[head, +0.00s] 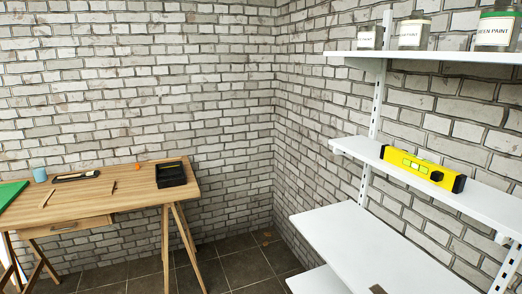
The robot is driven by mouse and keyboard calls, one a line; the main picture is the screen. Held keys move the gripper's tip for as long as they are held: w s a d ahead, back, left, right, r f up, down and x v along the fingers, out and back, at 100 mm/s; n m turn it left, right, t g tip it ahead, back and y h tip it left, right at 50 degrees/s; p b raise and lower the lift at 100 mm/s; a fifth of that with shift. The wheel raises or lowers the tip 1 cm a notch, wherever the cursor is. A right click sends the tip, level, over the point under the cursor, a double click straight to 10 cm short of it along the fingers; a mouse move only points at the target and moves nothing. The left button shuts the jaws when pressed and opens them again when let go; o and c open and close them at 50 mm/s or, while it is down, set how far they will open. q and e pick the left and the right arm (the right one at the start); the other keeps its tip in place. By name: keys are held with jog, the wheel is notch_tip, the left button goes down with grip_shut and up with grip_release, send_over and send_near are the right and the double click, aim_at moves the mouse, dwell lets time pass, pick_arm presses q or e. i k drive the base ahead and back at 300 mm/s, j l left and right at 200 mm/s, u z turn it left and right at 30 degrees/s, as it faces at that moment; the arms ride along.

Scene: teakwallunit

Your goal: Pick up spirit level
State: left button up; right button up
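A yellow spirit level (421,167) with black ends lies on the middle white shelf (365,149) of the wall unit at the right. It lies along the shelf, and its upper side and front face are in plain view. Neither of my grippers is in the head view, so I cannot see their state or where they are relative to the level.
Several paint tins stand on the top shelf (345,57), above the level. A wider white shelf (385,240) juts out below. A wooden table (140,192) with a black tray (171,174) stands at the left. Tiled floor (235,265) shows between table and shelves.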

aim_at(452, 181)
jog(key=i+z, duration=0.1)
jog(key=z, duration=0.3)
jog(key=j+z, duration=0.15)
jog(key=z, duration=0.25)
jog(key=i+j+z, duration=0.1)
jog(key=z, duration=0.3)
jog(key=j+z, duration=0.15)
jog(key=z, duration=0.25)
jog(key=i+j+z, duration=0.1)
jog(key=j+z, duration=0.15)
jog(key=j, duration=0.25)
jog(key=j+z, duration=0.3)
jog(key=j, duration=0.15)
jog(key=j+z, duration=0.15)
jog(key=j, duration=0.9)
